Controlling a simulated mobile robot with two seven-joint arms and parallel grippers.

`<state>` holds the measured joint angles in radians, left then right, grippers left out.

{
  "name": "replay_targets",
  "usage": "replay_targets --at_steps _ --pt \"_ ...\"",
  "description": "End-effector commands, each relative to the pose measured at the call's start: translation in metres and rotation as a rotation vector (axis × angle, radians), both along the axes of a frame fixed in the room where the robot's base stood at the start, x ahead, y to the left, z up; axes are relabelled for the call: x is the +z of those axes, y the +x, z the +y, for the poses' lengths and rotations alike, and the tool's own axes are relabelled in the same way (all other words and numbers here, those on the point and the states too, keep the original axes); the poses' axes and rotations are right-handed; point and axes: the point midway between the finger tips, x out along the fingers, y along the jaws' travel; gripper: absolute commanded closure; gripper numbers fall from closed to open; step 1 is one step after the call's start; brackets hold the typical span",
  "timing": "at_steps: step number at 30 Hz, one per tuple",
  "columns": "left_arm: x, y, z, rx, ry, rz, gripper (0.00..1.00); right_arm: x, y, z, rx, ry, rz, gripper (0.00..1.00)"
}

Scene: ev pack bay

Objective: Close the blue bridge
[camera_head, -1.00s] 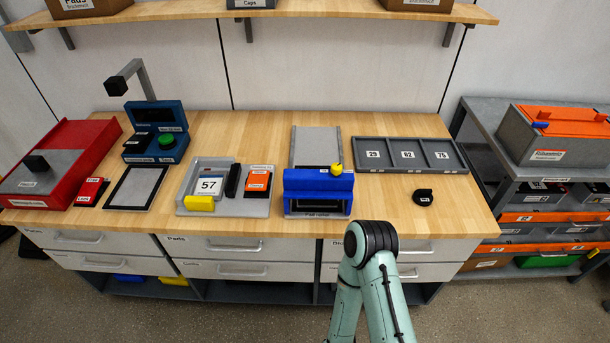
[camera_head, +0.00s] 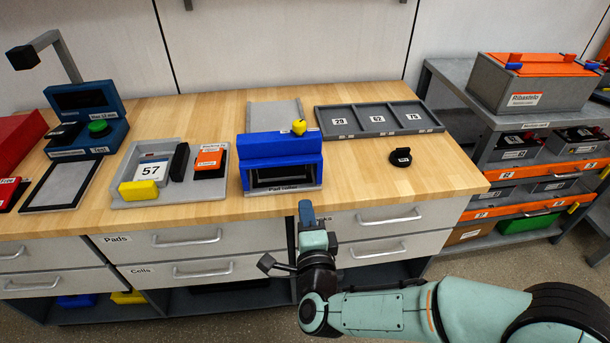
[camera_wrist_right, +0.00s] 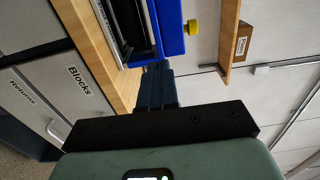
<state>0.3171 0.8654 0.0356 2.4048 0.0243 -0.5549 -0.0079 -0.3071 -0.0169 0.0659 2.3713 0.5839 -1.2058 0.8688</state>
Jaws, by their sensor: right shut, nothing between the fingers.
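The blue bridge (camera_head: 282,149) spans the front of the pad roller (camera_head: 283,188) near the front edge of the bench. A yellow knob (camera_head: 299,127) sits on its upper right. A dark opening shows under the bridge above the grey base. My right gripper (camera_head: 306,208) is shut and empty, pointing up at the bench edge, in front of and slightly right of the bridge. In the right wrist view the bridge (camera_wrist_right: 170,28) lies just beyond the fingertips (camera_wrist_right: 157,68); I cannot tell whether they touch. My left gripper is out of view.
A grey tray (camera_head: 125,201) with a 57 card and small blocks lies left of the bridge. A numbered three-compartment tray (camera_head: 348,133) and a black round piece (camera_head: 400,157) lie right. Bare bench surrounds the black piece. Drawers (camera_head: 180,244) are below.

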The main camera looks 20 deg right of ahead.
Motion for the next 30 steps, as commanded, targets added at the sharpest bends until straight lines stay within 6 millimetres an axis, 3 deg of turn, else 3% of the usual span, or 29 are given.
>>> replay_targets --at_steps 12,18,30 --pt "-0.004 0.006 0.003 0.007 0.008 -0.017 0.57 -0.001 0.082 -0.023 0.000 -0.005 0.003 1.00" --pt "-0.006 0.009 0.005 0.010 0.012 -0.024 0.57 -0.001 0.112 -0.032 0.001 -0.005 0.005 1.00" --pt "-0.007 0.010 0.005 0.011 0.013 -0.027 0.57 -0.001 0.125 -0.036 0.003 -0.006 0.005 1.00"
